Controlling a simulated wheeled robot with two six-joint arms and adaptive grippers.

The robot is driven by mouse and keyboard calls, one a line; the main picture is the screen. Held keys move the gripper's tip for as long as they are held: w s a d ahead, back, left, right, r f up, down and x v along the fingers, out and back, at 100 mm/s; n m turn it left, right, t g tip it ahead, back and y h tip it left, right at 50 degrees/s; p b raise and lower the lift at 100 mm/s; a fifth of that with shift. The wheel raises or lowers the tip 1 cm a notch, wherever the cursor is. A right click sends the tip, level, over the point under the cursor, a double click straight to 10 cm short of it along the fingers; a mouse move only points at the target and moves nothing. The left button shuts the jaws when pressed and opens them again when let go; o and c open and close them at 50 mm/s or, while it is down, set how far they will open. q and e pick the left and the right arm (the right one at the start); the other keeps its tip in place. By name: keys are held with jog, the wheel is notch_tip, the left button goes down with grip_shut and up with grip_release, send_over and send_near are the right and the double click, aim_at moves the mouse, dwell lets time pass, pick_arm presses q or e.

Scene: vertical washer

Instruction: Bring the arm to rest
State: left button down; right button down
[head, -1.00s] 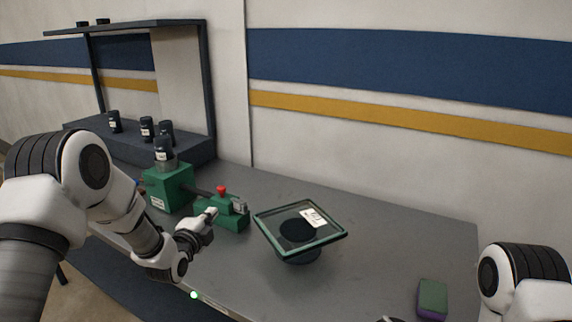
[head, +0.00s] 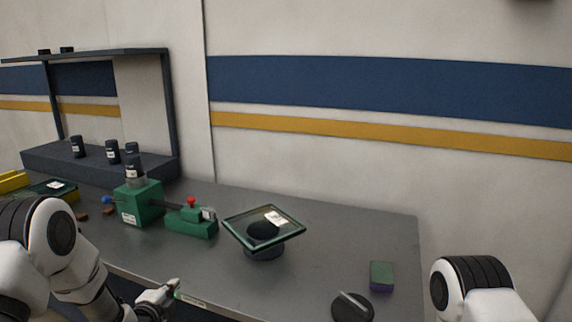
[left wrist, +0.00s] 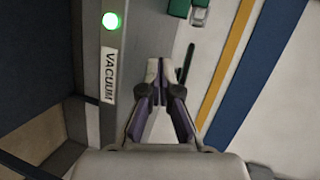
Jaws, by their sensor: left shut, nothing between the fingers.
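My left gripper (head: 172,287) is in front of the table's front edge, low in the head view, with its fingers pointing right. In the left wrist view my left gripper (left wrist: 160,72) has its fingertips together and holds nothing. It is apart from the objects on the table. My left arm (head: 62,245) comes in from the left edge. My right arm (head: 475,285) shows only in part at the lower right, and its gripper is out of view.
The grey table (head: 330,225) holds a green box (head: 140,203), a green fixture with a red knob (head: 191,222), a tilted glass plate on a dark stand (head: 264,228), a green-purple block (head: 381,276) and a dark disc (head: 352,307). A dark shelf (head: 170,115) stands behind.

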pick_arm(q)
jog(key=s+d+f+n+g, duration=0.2)
jog(key=s+f+n+g, duration=0.15)
jog(key=s+f, duration=0.75)
jog(key=s+d+f+n+g, duration=0.2)
jog(key=s+f+g, duration=0.3)
jog(key=s+f, duration=0.65)
jog(key=s+n+g+y, duration=0.1)
jog(key=s+n+g, duration=0.5)
jog(key=s+n, duration=0.7)
jog(key=s, duration=0.8)
jog(key=shift+s+r, duration=0.2)
jog(key=shift+s, duration=0.05)
jog(key=shift+a+g, duration=0.1)
jog(key=shift+g, duration=0.15)
